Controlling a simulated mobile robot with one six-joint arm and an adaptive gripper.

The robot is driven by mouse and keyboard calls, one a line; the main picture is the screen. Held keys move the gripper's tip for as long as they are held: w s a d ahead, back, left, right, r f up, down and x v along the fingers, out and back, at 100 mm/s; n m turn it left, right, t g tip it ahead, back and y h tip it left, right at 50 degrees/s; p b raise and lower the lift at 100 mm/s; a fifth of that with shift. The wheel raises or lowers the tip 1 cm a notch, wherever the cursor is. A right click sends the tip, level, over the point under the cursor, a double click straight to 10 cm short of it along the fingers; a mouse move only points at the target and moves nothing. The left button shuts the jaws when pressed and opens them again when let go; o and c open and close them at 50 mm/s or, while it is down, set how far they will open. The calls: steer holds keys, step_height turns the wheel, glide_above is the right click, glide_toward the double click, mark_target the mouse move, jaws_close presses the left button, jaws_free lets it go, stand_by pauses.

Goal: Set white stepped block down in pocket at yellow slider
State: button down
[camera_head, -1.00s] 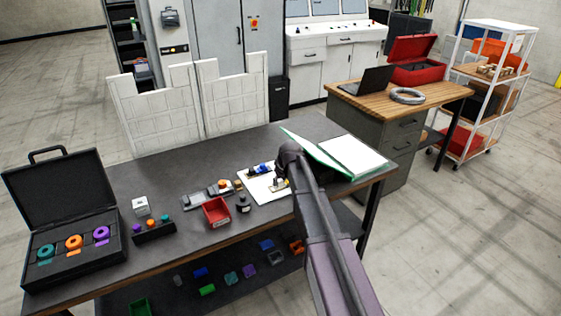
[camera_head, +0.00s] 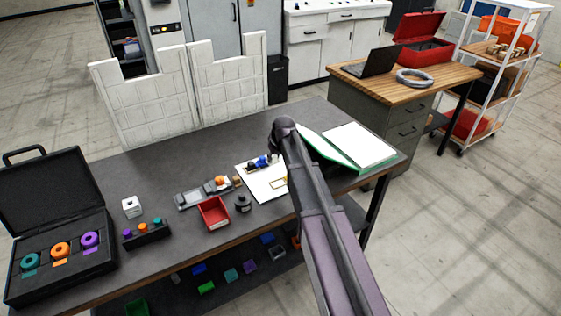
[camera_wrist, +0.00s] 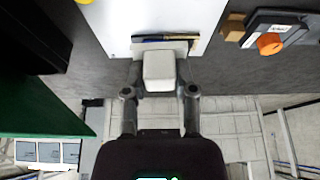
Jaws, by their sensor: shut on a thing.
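The white stepped block (camera_wrist: 159,70) is between the fingers of my gripper (camera_wrist: 160,78) in the wrist view, with the gripper shut on it. The block shows in front of the edge of a white board (camera_wrist: 200,18), and I cannot tell its height above it. In the head view the same white board (camera_head: 256,186) lies on the dark table, with a yellow part (camera_head: 279,183) on it beside my arm. A small yellow piece (camera_wrist: 83,2) shows at the wrist view's top edge. The pocket is not clearly seen. My arm hides the gripper and block in the head view.
A grey fixture with an orange knob (camera_wrist: 270,44) stands beside the board. A red bin (camera_head: 213,214), a black weight-like part (camera_head: 243,204) and blue and black parts (camera_head: 262,161) are close by. A green binder (camera_head: 335,152) lies right of my arm.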

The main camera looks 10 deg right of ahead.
steer(key=shift+d, duration=0.2)
steer(key=shift+s+d+f+b, duration=0.2)
steer(key=shift+f+b, duration=0.3)
steer(key=shift+s+d+f+b, duration=0.15)
steer(key=shift+s+f+b, duration=0.05)
steer(key=shift+f+b, duration=0.25)
steer(key=shift+s+d+f+b, duration=0.2)
steer(key=shift+f+b, duration=0.3)
steer(key=shift+f, duration=0.2)
steer(key=b, duration=0.6)
glide_above(277, 182)
steer(key=s, duration=0.1)
steer(key=shift+d+f, duration=0.15)
steer(key=shift+f, duration=2.6)
steer(key=shift+f+b, duration=0.9)
steer(key=shift+f, duration=0.05)
steer(key=shift+c, duration=1.7)
jaws_free()
